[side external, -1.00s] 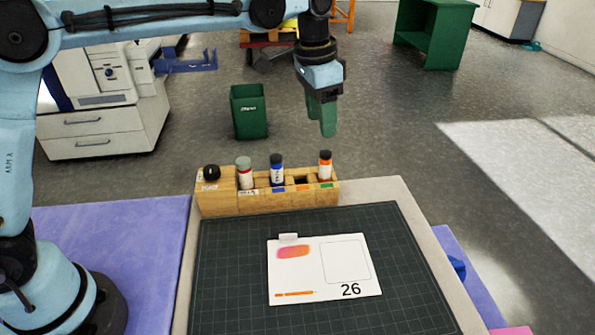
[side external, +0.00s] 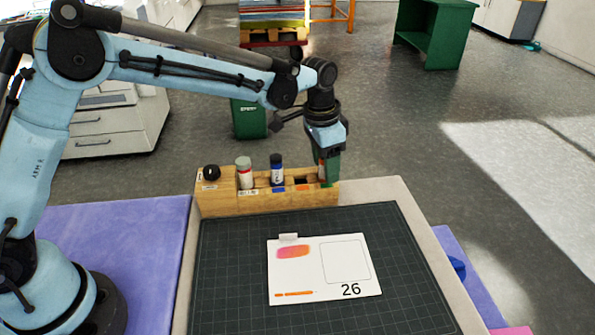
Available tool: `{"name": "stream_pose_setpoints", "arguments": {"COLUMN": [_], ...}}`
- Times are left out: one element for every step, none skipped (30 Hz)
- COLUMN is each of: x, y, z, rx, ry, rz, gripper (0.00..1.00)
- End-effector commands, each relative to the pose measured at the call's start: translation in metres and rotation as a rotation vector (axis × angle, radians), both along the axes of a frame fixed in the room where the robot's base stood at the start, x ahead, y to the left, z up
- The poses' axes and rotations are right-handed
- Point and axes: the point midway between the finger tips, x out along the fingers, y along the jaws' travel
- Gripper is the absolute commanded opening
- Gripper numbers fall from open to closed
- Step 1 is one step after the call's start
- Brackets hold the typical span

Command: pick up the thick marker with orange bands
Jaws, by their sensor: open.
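The marker with orange bands (side external: 321,170) stands upright in the rightmost slot of a wooden rack (side external: 226,202). My gripper (side external: 328,172) is down at that slot, its green fingers open and overlapping the marker in the view. Most of the marker is hidden behind the fingers; only a narrow strip shows at their left. I cannot tell whether the fingers touch it.
The rack also holds a blue-banded marker (side external: 277,170), a red-and-white marker with a grey cap (side external: 244,173) and a black-capped item (side external: 210,173). One slot (side external: 302,181) left of the orange marker is empty. A white card (side external: 343,290) lies on the dark cutting mat (side external: 236,266).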

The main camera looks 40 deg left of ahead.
Motion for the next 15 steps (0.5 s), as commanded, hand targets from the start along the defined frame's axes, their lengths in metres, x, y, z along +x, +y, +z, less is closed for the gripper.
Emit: {"name": "stream_pose_setpoints", "arguments": {"x": [0.0003,0.0005,0.0007,0.0007,0.0007,0.0007,0.0007,0.0006,0.0006,0.0007,0.0007,0.0007,0.0007,0.0007,0.0007], "y": [-0.0005,-0.0005,-0.0006,-0.0006,-0.0006,-0.0006,-0.0006,-0.0006,-0.0005,-0.0005,-0.0005,-0.0005,-0.0004,-0.0004,-0.0004], "z": [-0.0043,-0.0059,-0.0071,-0.0076,-0.0078,-0.0078,-0.0077,-0.0078,-0.0077,-0.0077,-0.0076,-0.0076,-0.0075,-0.0075,-0.0075], "rx": [0.0,0.0,0.0,0.0,0.0,0.0,0.0,0.0,0.0,0.0,0.0,0.0,0.0,0.0,0.0], "ry": [0.0,0.0,0.0,0.0,0.0,0.0,0.0,0.0,0.0,0.0,0.0,0.0,0.0,0.0,0.0], "rz": [0.0,0.0,0.0,0.0,0.0,0.0,0.0,0.0,0.0,0.0,0.0,0.0,0.0,0.0,0.0], "gripper": [0.57,0.57,0.57,0.57,0.57,0.57,0.57,0.57,0.57,0.55,0.51,0.44,0.4,0.35,0.29]}}
